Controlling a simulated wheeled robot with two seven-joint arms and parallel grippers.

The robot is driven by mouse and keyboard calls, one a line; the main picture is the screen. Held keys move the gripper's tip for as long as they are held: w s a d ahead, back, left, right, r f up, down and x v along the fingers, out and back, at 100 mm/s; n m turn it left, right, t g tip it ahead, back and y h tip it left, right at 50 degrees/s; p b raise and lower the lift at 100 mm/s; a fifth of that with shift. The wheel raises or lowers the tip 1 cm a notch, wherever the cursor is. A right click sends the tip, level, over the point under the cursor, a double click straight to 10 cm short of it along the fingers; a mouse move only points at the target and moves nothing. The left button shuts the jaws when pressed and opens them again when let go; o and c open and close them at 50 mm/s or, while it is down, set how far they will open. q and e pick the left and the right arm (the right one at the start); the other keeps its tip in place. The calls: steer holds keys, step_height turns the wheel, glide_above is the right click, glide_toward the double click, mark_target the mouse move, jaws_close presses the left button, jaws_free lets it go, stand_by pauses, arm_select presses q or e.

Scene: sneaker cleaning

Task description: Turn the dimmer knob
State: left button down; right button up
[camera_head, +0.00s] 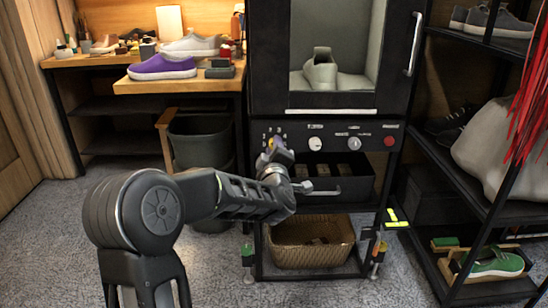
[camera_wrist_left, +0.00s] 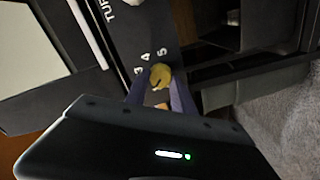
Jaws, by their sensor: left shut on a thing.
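The dimmer knob is a small yellowish dial with numbers around it, at the left end of the black control panel (camera_head: 370,131). In the left wrist view the knob (camera_wrist_left: 160,76) sits between my gripper's two bluish fingers, beside the printed 3, 4 and 5. My left gripper (camera_wrist_left: 160,92) is shut on the knob. In the head view my left gripper (camera_head: 274,148) reaches up to the panel's left end and covers part of the knob. My right gripper is not in view.
A white knob (camera_head: 315,144), small switches and a red button (camera_head: 389,141) sit further right on the panel. Above is a lit cabinet holding a pale shoe (camera_head: 320,70). Below are a drawer handle (camera_head: 322,192) and a wicker basket (camera_head: 310,245). A shoe rack stands right.

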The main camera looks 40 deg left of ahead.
arm_select(q)
steer(key=shift+f+n+b, duration=0.15)
steer(key=shift+n+b, duration=1.95)
steer(key=shift+n, duration=0.1)
steer(key=c, duration=1.1)
jaws_free()
steer(key=shift+o, duration=0.2)
steer(key=p+v, duration=0.2)
steer(key=v, duration=0.6)
